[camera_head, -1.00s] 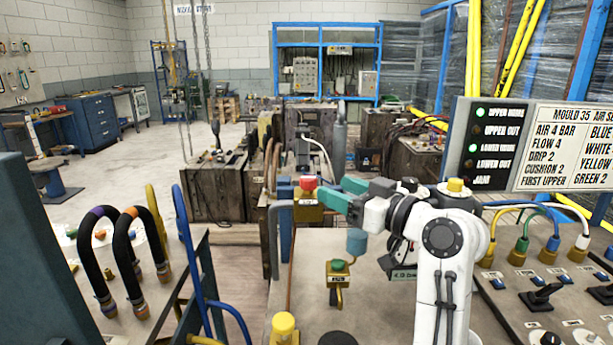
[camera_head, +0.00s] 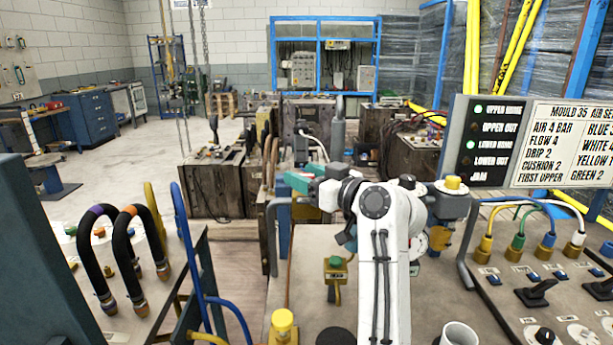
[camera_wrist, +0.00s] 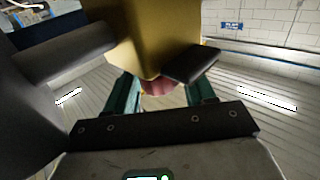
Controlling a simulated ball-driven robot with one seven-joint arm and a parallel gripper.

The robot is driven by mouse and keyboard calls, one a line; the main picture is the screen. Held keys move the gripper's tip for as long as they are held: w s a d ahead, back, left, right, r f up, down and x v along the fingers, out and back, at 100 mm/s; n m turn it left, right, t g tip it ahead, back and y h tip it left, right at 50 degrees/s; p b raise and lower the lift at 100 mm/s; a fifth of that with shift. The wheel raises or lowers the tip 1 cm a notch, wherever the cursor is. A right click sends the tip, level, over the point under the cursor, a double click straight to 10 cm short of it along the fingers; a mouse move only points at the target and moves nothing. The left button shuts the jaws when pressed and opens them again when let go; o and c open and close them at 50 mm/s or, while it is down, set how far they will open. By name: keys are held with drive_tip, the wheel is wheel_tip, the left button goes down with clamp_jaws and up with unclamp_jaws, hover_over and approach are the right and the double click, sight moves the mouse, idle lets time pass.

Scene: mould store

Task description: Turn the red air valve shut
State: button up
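The red air valve shows in the wrist view as a red round knob (camera_wrist: 160,88) under a brass-coloured body (camera_wrist: 155,35) with a dark lever-like piece. My gripper's two teal fingers (camera_wrist: 168,92) stand on either side of the knob. A gap seems to show beside it, so the fingers look open around it; contact cannot be made out. In the head view my gripper (camera_head: 301,175) is at the far left corner of the bench, and its fingers and my wrist hide the red knob.
A green-topped brass valve (camera_head: 335,264) and a yellow-topped one (camera_head: 283,322) stand on the bench nearer me. A signboard (camera_head: 540,142) and a lever panel (camera_head: 555,285) are at the right.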

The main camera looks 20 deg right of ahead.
drive_tip(key=c, duration=0.8)
